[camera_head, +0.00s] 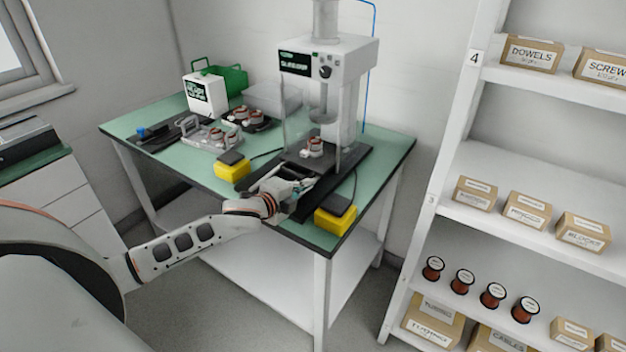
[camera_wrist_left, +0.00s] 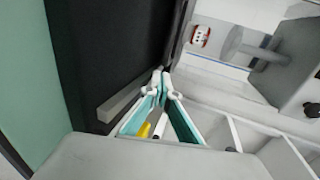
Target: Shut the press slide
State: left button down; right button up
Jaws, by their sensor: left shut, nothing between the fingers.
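The press (camera_head: 330,62) stands at the back right of the green table, with clear guards around its ram (camera_head: 317,113). A stator with copper-coloured windings (camera_head: 312,148) sits on the slide plate below the ram. It also shows in the wrist view (camera_wrist_left: 200,37), near the ram (camera_wrist_left: 230,44). My left gripper (camera_head: 306,187) is in front of the press, low over the dark base. Its teal fingers (camera_wrist_left: 161,78) are shut and empty, beside a grey bar (camera_wrist_left: 122,104) on the dark base. Contact with the slide cannot be told. My right gripper is not in view.
Yellow pedal-like boxes (camera_head: 233,168) (camera_head: 335,217) stand on either side of the gripper. A fixture (camera_head: 212,134), a tray of stators (camera_head: 247,118), a white box (camera_head: 205,93) and a green bin (camera_head: 228,77) occupy the left. Shelves (camera_head: 455,150) stand right.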

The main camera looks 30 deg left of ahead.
aim_at(323, 169)
pick_arm(q)
jog(key=shift+w+d, duration=0.2)
jog(key=shift+w, duration=1.65)
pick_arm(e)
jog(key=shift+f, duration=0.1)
pick_arm(q)
jog(key=shift+w+d+p, duration=0.2)
jog(key=shift+w+p, duration=0.35)
jog(key=shift+w, duration=2.15)
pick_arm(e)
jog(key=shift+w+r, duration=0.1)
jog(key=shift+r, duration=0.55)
pick_arm(q)
jog(key=shift+s, duration=0.1)
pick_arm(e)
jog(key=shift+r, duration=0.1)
